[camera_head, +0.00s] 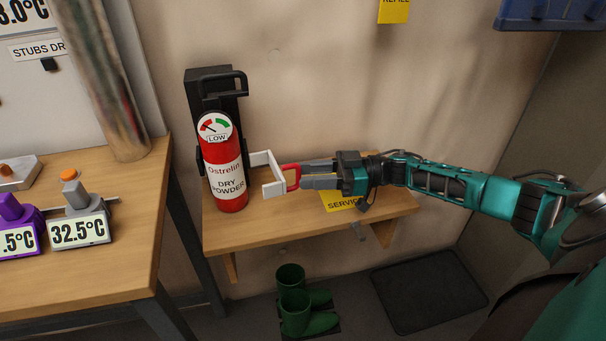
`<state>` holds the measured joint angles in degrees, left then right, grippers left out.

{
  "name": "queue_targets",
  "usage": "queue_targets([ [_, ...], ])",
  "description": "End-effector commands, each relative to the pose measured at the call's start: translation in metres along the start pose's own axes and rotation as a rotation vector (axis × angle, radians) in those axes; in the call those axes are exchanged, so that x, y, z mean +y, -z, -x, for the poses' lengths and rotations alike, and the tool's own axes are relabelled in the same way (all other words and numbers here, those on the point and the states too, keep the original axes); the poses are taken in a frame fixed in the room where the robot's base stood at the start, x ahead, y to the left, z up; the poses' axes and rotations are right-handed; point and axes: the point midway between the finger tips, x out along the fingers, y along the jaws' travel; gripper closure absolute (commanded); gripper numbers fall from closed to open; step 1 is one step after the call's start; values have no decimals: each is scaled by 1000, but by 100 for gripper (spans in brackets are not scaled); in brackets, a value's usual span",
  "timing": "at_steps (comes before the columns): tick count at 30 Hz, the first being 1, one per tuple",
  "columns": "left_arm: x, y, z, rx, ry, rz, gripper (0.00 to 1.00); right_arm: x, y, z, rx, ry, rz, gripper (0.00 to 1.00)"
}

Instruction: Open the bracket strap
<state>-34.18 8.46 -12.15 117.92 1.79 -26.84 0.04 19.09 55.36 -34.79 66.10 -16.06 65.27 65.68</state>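The red extinguisher (226,182) labelled DRY POWDER stands upright on a wooden shelf, against a black bracket (231,92). Its gauge (214,126) reads LOW. A white angular strap (269,178) sticks out to the right of the extinguisher, and no strap shows across its front label. A red loop handle (294,177) is at the strap's right side. My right gripper (304,174) comes from the right, its two grey fingers apart, with the tips at the red handle. I cannot tell whether they touch it. My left gripper is not in view.
The wooden shelf (248,236) carries a yellow SERVICE tag (343,205) below my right gripper. Green boots (295,312) and a dark mat (430,290) are on the floor.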

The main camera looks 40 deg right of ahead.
Motion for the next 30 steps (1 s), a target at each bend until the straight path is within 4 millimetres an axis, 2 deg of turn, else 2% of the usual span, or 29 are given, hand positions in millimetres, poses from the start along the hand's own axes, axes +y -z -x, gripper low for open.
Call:
queue_targets([
  [3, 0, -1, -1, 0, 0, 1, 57, 1, -2, 28, -6, -5, -2, 62],
  [9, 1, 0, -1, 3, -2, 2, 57, 1, -1, 71, -3, -4, -1, 62],
  [15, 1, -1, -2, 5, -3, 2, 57, 1, -1, 99, -1, -2, -1, 62],
  [20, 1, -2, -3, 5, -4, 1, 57, 1, 0, 107, 1, -1, 0, 62],
  [30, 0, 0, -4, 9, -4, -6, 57, 1, 1, 107, 2, -1, 0, 62],
])
